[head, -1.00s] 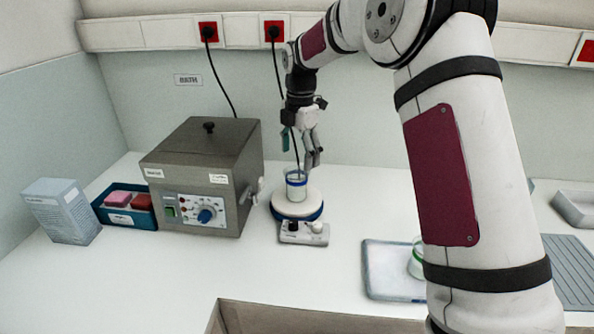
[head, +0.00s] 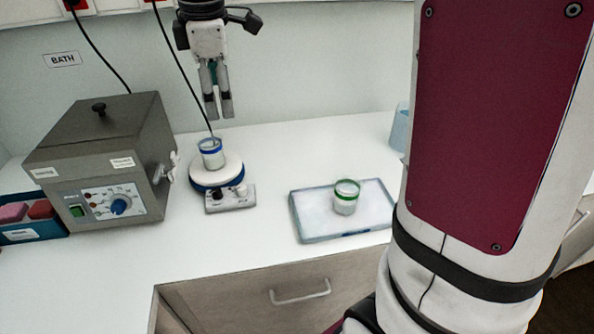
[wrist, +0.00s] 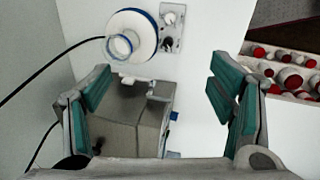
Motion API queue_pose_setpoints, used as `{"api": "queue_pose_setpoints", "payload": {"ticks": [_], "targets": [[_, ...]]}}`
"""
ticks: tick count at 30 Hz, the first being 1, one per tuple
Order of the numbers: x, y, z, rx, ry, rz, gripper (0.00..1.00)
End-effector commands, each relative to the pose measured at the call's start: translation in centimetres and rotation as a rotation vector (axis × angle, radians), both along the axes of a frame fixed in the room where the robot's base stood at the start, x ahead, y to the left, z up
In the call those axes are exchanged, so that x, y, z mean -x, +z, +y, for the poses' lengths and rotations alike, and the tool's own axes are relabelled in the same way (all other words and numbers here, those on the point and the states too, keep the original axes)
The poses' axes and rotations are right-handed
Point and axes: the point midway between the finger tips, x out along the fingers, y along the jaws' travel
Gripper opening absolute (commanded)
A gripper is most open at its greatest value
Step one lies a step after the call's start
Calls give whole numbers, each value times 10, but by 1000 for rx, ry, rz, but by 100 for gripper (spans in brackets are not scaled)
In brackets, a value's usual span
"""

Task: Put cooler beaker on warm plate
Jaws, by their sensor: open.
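The warm plate (head: 231,172) is a white round top with a blue rim on a small control base. A glass beaker with a blue band (head: 211,154) stands upright on it. A second beaker, with a green band (head: 346,198), stands on the shallow tray (head: 297,222) to the right. No reading shows which beaker is cooler. My gripper (head: 219,114) is open and empty, pointing down above and just behind the blue-banded beaker, apart from it. In the wrist view the blue-banded beaker (wrist: 120,46) and the plate (wrist: 142,22) lie beyond the open fingers (wrist: 160,95).
A grey bath box (head: 100,160) with a dial stands left of the plate, its tap facing the plate. A blue bin (head: 35,230) with pink and red blocks is farther left. Black cables hang behind. The counter between plate and tray is clear. Red-and-white items (wrist: 290,75) show in the wrist view.

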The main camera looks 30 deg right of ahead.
Motion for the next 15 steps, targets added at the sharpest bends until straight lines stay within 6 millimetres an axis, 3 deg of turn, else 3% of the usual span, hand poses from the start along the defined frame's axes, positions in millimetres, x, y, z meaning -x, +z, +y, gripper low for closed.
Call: {"api": "queue_pose_setpoints", "payload": {"ticks": [1, 7, 15], "targets": [[17, 7, 0, -9, -66, -22, 76], [79, 19, -3, -71, -349, -93, 76], [160, 14, -6, -200, -727, -182, 76]]}}
